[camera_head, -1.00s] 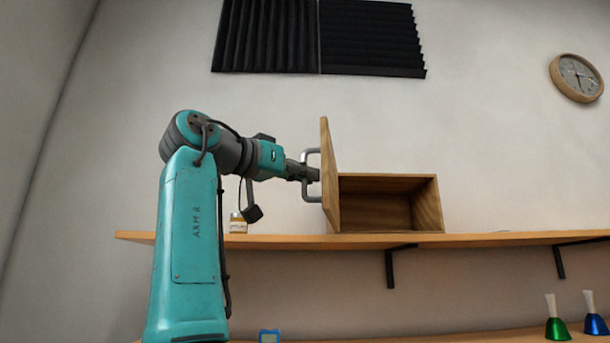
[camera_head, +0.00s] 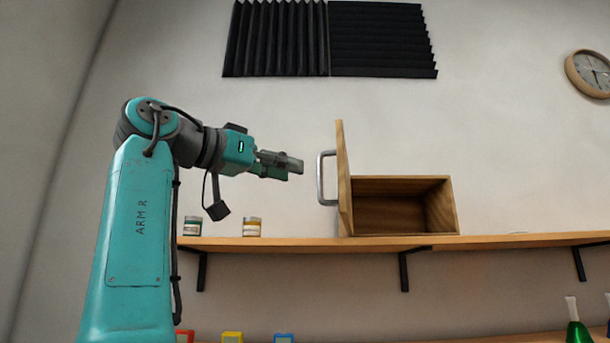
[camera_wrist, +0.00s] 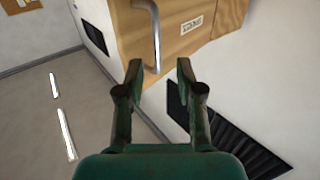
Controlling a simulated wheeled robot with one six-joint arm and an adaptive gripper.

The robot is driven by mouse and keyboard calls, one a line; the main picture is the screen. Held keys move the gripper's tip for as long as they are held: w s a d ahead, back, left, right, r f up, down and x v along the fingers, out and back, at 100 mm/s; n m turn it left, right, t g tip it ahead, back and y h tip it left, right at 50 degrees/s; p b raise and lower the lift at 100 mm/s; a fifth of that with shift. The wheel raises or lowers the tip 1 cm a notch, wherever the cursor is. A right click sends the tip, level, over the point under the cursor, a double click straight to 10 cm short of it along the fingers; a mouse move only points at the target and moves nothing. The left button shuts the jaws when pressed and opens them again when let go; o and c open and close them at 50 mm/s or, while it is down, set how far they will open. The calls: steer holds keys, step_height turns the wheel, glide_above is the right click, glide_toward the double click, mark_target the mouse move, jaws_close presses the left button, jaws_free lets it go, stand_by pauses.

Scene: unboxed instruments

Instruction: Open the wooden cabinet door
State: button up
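The wooden cabinet (camera_head: 442,208) sits on the wall shelf with its interior showing and empty. Its door (camera_head: 344,180) stands swung wide open at the cabinet's left side, its metal handle (camera_head: 322,179) facing left. My gripper (camera_head: 299,168) is left of the handle, apart from it and empty. In the wrist view my gripper (camera_wrist: 160,68) has its two fingers spread with a gap between them. The handle (camera_wrist: 155,40) shows beyond the fingertips there, in front of the wooden door face (camera_wrist: 190,20), which bears a small label.
The wooden shelf (camera_head: 370,241) runs along the wall on black brackets. Two small jars (camera_head: 251,227) stand on it left of the cabinet.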

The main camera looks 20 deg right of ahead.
steer(key=shift+v, duration=2)
